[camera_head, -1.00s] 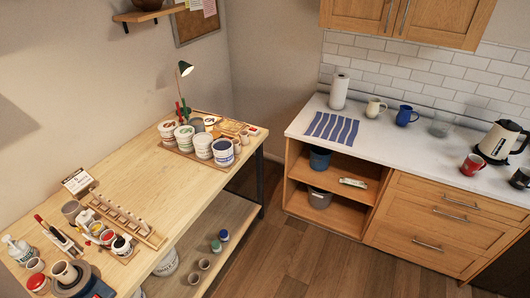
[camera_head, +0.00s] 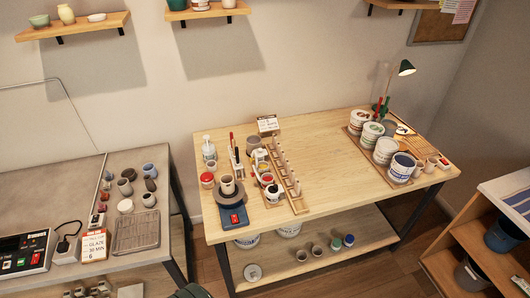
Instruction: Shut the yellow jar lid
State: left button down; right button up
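A cluster of small jars stands on the wooden table (camera_head: 335,150), left of the wooden rack (camera_head: 288,178). One jar (camera_head: 273,193) at the front of the cluster has a dark top, and one behind it (camera_head: 266,180) looks reddish on top. Whether any lid there is open I cannot tell. Another small jar with a red top (camera_head: 207,179) stands at the table's left end.
A blue-based wheel (camera_head: 232,215) sits at the table's front left corner. Large white tubs (camera_head: 385,150) stand at the right end near a green lamp (camera_head: 405,68). A grey bench (camera_head: 75,185) with pots is at left. The table's middle is clear.

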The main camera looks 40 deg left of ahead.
aim_at(254, 157)
jog(key=u, duration=1.55)
